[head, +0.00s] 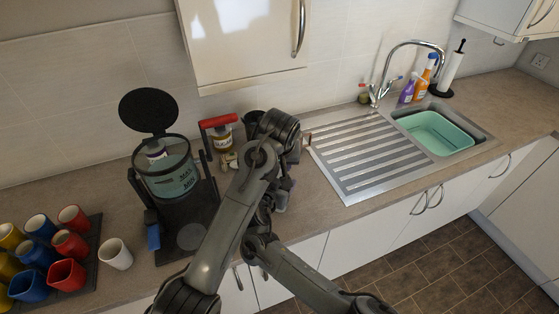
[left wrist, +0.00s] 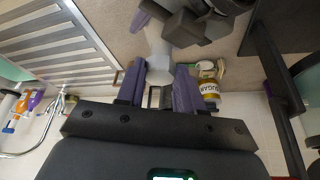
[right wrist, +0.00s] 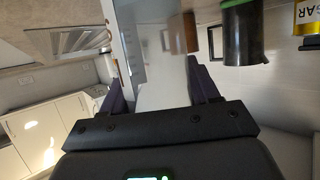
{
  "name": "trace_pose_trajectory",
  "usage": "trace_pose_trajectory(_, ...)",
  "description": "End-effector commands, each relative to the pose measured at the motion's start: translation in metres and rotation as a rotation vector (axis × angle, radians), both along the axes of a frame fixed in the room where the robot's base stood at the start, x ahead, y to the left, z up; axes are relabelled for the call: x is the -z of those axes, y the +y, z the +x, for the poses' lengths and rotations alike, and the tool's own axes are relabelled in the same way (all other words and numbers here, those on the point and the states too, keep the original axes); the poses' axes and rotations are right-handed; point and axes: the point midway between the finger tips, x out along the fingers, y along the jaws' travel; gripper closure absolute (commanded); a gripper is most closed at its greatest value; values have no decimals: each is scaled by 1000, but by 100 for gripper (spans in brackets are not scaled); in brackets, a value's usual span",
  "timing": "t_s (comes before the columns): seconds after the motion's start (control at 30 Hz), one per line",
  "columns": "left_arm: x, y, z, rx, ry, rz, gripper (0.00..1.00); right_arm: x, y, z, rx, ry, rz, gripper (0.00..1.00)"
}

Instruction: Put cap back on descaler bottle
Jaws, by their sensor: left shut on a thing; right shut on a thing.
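The pale descaler bottle (right wrist: 155,60) fills the space between my right gripper's fingers (right wrist: 162,82) in the right wrist view. My right gripper is shut on it. In the left wrist view a pale shape, the bottle (left wrist: 158,45), lies between my two grippers. My left gripper (left wrist: 158,78) is shut with its purple fingers around a small pale thing at the end of that shape. It looks like the cap, but its outline is not clear. I cannot tell whether cap and bottle touch. In the head view my arms hide the bottle and cap.
A white cup (head: 115,254) and several coloured cups are at the left. The steel drainer (head: 365,150) and sink with a green basin (head: 432,130) lie right.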

Motion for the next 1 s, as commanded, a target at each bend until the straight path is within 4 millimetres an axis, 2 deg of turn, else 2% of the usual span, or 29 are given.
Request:
trace_pose_trajectory(0.57, 1, 0, 0, 0, 0, 0, 96, 0, 0, 0, 0, 0, 0, 94)
trace_pose_trajectory(1.0, 9, 0, 0, -1, 0, -1, 96, 0, 0, 0, 0, 0, 0, 94)
